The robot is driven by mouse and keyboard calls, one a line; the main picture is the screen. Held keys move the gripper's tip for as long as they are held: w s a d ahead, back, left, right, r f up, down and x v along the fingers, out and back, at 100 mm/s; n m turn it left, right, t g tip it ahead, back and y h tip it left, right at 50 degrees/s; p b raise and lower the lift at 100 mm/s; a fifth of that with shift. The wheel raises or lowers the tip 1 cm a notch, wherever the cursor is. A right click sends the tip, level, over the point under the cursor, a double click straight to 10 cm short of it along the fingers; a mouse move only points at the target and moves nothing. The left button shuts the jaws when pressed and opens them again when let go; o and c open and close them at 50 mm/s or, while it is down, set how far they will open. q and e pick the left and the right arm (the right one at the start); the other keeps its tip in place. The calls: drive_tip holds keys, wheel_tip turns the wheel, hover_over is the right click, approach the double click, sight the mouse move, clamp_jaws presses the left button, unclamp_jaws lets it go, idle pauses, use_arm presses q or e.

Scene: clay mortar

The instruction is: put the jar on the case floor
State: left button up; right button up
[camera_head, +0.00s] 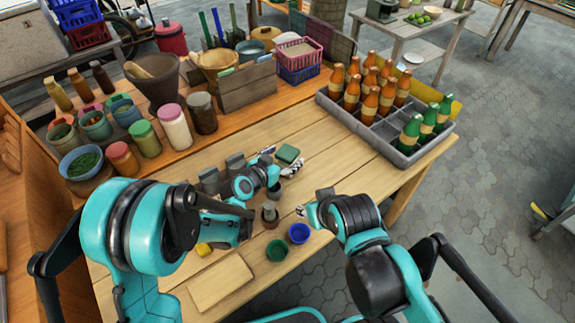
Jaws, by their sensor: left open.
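Several lidded jars stand on the raised shelf at the left: one with a pink lid (175,126), a dark one (203,115), one with a green lid (145,139) and one with an orange lid (123,158). I cannot tell which is the task's jar. A grey compartmented case (360,136) stands at the table's right, with orange and green bottles and some empty cells.
A small brown vessel (270,213), a green cup (277,250) and a blue cup (299,233) stand near the front. Grey blocks (210,181) stand left of my left gripper. A wooden board (220,285) lies at the front. The table before the case is clear.

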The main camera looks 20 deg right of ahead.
use_arm(q)
drive_tip(key=shift+w, duration=0.1)
drive_tip(key=shift+r, duration=0.1)
drive_tip(key=c, duration=1.6)
